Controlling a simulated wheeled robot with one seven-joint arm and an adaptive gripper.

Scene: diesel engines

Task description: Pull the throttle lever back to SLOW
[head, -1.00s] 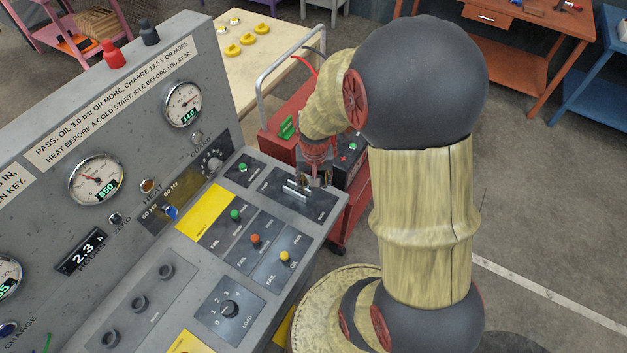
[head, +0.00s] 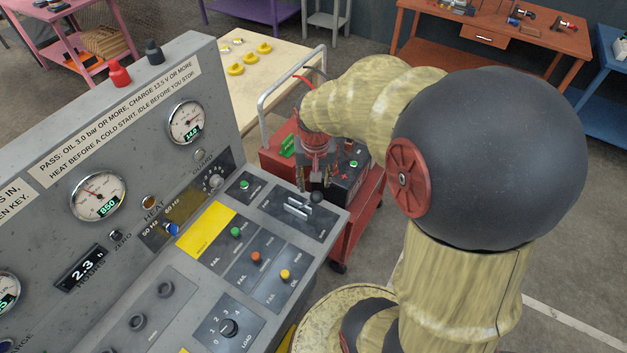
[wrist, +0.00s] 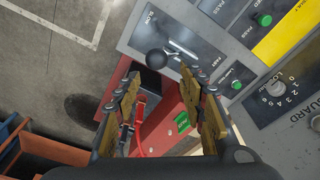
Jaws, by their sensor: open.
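The throttle lever has a black ball knob (head: 317,197) and a metal slotted plate (head: 298,208) at the panel's far right corner. In the wrist view the knob (wrist: 157,58) stands by the slot, whose ends are marked SLOW and FAST. The lever's exact place along the slot is hard to tell. My gripper (head: 316,186) is open and empty, just beyond the knob in the head view. In the wrist view its two fingers (wrist: 160,74) spread to either side below the knob, which shows just past the tips. I cannot tell whether they touch it.
The grey control panel (head: 150,250) carries gauges, coloured buttons and a load dial (head: 229,327). A green button (wrist: 237,85) sits near the right finger. A red cart (head: 362,210) with a black box stands beyond the panel edge. Open floor lies right of the panel.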

